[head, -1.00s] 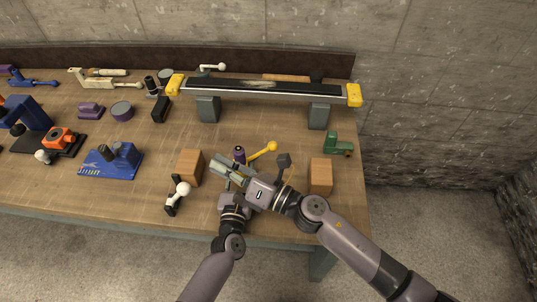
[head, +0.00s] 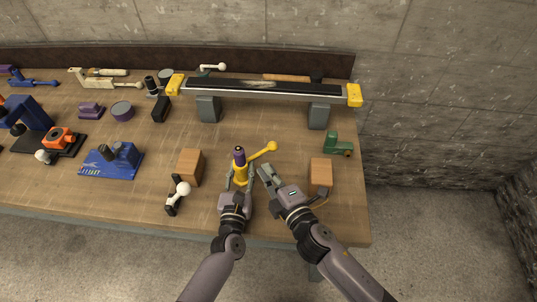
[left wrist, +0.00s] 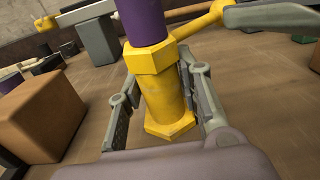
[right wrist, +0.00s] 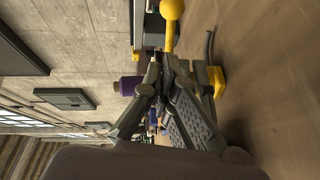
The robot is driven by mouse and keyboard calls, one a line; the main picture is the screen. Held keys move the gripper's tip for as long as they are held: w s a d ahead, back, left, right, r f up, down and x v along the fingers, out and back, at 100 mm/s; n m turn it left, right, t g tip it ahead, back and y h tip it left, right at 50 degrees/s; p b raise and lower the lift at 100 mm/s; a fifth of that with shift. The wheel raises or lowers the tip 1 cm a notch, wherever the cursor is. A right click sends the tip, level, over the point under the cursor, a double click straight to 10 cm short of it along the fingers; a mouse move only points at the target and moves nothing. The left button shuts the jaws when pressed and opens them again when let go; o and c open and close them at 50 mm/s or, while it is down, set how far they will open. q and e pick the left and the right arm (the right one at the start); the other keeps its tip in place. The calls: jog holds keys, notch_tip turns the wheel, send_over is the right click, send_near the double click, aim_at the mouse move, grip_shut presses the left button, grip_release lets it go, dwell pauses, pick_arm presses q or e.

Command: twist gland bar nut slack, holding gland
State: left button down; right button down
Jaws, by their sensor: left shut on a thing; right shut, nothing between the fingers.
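The gland (head: 240,174) stands upright near the front of the bench, with a yellow body and a purple top (head: 239,153). Its yellow bar (head: 262,151) points right and back, ending in a ball. The left wrist view shows the yellow hex nut (left wrist: 150,58) under the purple part and the body (left wrist: 165,95) between my fingers. My left gripper (head: 240,181) is shut on the yellow body. My right gripper (head: 266,172) is shut and empty, just right of the gland and in front of the bar. The right wrist view shows the bar's ball (right wrist: 172,9).
Wooden blocks stand left (head: 190,167) and right (head: 320,176) of the gland. A white-knobbed black lever (head: 177,194) lies at front left, and a green fitting (head: 339,145) at right. A long rail with yellow ends (head: 262,91) spans behind. Bench between gland and rail is largely clear.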

pick_arm(q)
jog(key=shift+s+f, duration=0.1)
jog(key=shift+f, duration=0.1)
pick_arm(e)
jog(key=shift+w+a+f, duration=0.1)
jog(key=shift+w+f, duration=0.1)
jog(key=shift+w, duration=0.85)
jog(key=shift+w+d+f, duration=0.1)
jog(key=shift+w+f, duration=0.05)
jog(key=shift+w, duration=0.85)
jog(key=shift+w+a+f, duration=0.1)
jog(key=shift+w+f, duration=0.1)
jog(key=shift+w, duration=0.85)
jog(key=shift+w+f, duration=0.1)
jog(key=shift+w, duration=0.65)
pick_arm(q)
jog(key=shift+d, duration=0.1)
pick_arm(e)
jog(key=shift+s+a, duration=0.1)
jog(key=shift+s, duration=0.2)
pick_arm(q)
jog(key=shift+r, duration=0.15)
pick_arm(e)
jog(key=a+v, duration=0.1)
jog(key=v, duration=1.1)
jog(key=shift+s+r, duration=0.25)
jog(key=shift+s, duration=0.4)
